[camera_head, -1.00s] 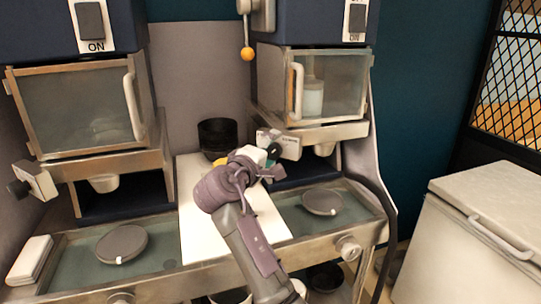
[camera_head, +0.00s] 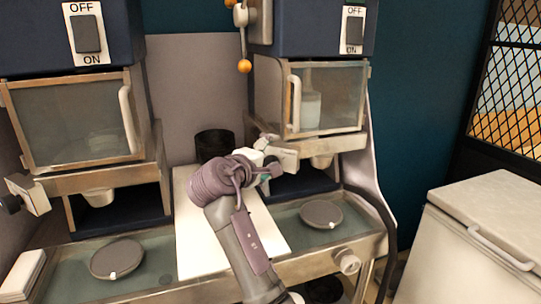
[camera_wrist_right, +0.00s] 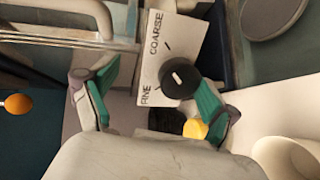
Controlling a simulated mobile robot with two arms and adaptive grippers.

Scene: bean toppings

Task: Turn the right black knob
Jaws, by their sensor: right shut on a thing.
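The right black knob (camera_wrist_right: 182,79) sits on a white plate (camera_wrist_right: 157,40) marked FINE and COARSE in the right wrist view. In the head view my right gripper (camera_head: 265,168) is at the front of the right machine, at the white dial plate (camera_head: 286,160). My gripper hides most of the knob there. My left gripper is not in view.
A left machine has its own black knob (camera_head: 12,204) at the far left. A dark round container (camera_head: 214,145) stands between the machines. A grey disc (camera_head: 322,214) lies on the right tray. An orange-ball lever (camera_head: 244,66) hangs above. A white chest (camera_head: 490,235) stands at right.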

